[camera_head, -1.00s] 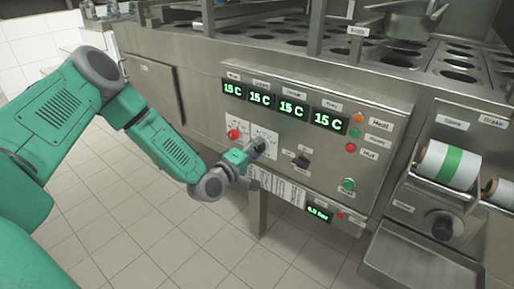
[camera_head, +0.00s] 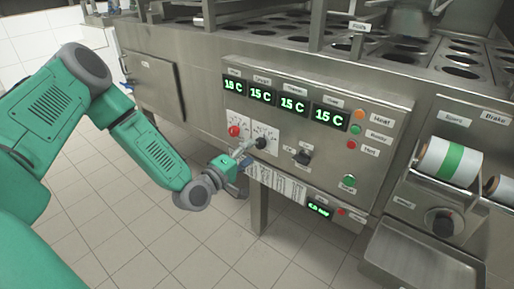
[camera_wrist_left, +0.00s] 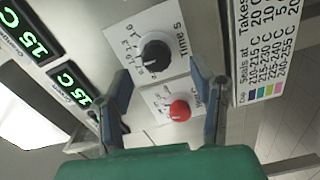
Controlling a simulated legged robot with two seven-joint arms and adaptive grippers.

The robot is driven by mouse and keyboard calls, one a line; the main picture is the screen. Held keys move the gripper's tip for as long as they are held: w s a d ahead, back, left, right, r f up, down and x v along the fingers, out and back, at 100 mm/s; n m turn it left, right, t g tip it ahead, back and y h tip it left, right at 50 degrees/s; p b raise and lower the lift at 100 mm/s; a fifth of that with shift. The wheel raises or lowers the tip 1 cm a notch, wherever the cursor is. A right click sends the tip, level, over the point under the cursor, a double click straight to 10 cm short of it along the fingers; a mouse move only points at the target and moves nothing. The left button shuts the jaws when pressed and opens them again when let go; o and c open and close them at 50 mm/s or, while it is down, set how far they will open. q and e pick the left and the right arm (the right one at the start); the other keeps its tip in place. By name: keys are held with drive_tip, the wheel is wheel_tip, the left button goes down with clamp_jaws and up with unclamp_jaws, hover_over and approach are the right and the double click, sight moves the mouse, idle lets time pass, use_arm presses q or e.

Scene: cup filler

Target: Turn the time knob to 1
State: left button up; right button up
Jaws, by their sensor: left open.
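The time knob (camera_head: 261,143) is a black dial on a white plate on the panel's left part. In the left wrist view the black time knob (camera_wrist_left: 155,53) has "Time S" printed beside it; a white mark on it points toward the lower left of the picture, but I cannot read its exact setting. My left gripper (camera_head: 240,162) is open and empty, below and left of the knob, apart from it. In the wrist view its fingers (camera_wrist_left: 160,76) stand on either side, with the knob just beyond their tips. My right gripper is not in view.
A red knob (camera_head: 234,131) sits beside the time knob; it shows between the fingers in the wrist view (camera_wrist_left: 180,111). Green displays (camera_head: 292,106) line the panel's top. A black switch (camera_head: 302,157) is to the right. A printed sheet (camera_head: 275,184) hangs below.

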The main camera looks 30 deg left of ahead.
use_arm(q)
drive_tip(key=s, duration=0.7)
drive_tip(key=shift+a, duration=0.2)
drive_tip(key=shift+s+f, duration=0.1)
drive_tip(key=s+d+f+m+g+h+p, duration=0.1)
drive_tip(key=s+d+f+m+g+p, duration=0.3)
drive_tip(key=d, duration=0.3)
drive_tip(key=s+d+f+m+g+h+p, duration=0.1)
drive_tip(key=s+d+f+m+g+h, duration=0.1)
drive_tip(key=s+d+f+m+g, duration=0.3)
drive_tip(key=s+a+m+g+y+p, duration=0.2)
drive_tip(key=s+m+g+y+p, duration=0.2)
drive_tip(key=s, duration=1.4)
drive_tip(key=m+g, duration=0.3)
drive_tip(key=g, duration=0.1)
drive_tip(key=shift+r+y, duration=0.3)
